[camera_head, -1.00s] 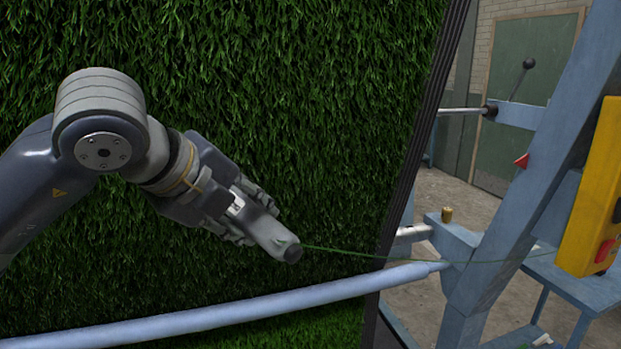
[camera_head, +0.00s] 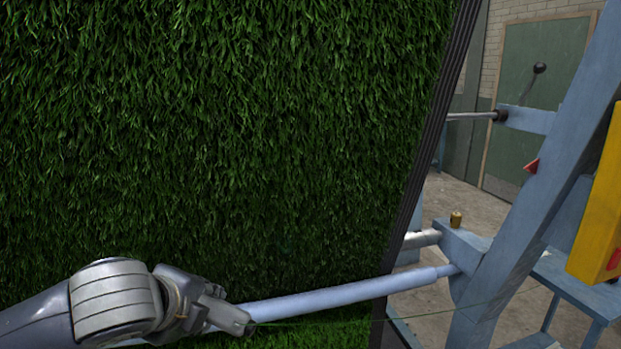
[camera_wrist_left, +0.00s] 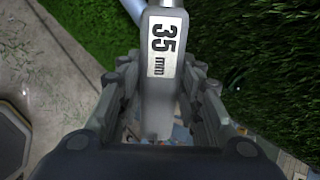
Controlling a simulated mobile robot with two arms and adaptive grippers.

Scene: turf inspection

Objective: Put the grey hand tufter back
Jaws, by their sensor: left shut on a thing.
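My left gripper (camera_head: 212,308) is low at the left of the head view, in front of the turf near the blue bar. It is shut on the grey hand tufter (camera_head: 235,318), whose end sticks out to the right. A green yarn runs from that end to the right. In the left wrist view the tufter (camera_wrist_left: 166,85) sits between the fingers of my left gripper (camera_wrist_left: 160,105) and bears a "35 mm" label. The fingers hide part of its body. My right gripper is not in view. The place where the tufter belongs cannot be made out.
A tall green turf sheet (camera_head: 230,130) fills the left and middle. A pale blue bar (camera_head: 340,294) crosses low in front of it to a blue frame (camera_head: 525,190). A yellow box (camera_head: 603,210) is at the right edge. A blue table (camera_head: 575,285) stands low right.

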